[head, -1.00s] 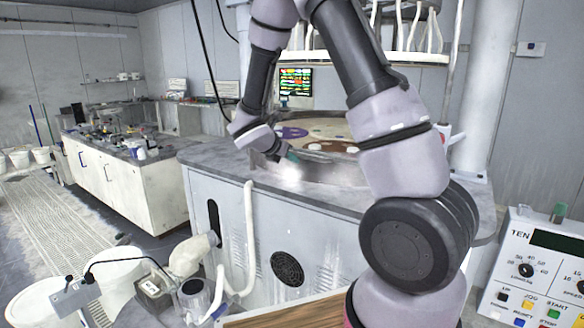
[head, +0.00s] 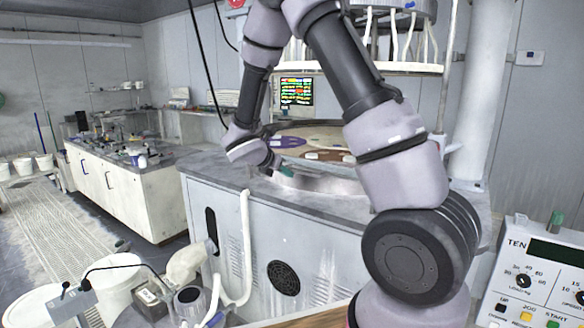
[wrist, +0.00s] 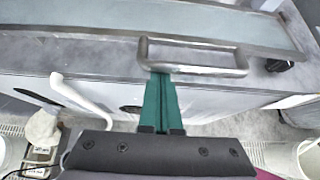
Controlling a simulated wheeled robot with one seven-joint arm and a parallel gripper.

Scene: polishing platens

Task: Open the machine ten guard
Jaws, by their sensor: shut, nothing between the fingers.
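The machine ten guard (wrist: 150,25) is a long clear panel in a metal frame, lying across the top of the wrist view. Its bent metal bar handle (wrist: 205,70) stands out toward me. My gripper (wrist: 161,74) has green fingers, closed together and empty. Their tips show at the left part of the handle's near bar; I cannot tell whether they touch it. In the head view my gripper (head: 258,171) is at the front left of the round platen (head: 318,138), by the shiny guard (head: 318,181). My arm hides the platen's right side.
The grey machine top (head: 225,180) runs around the platen. The control panel marked TEN (head: 540,270) stands at the lower right. White tubs (head: 115,275) and hoses are at the lower left. A bench (head: 120,185) stands behind on the left.

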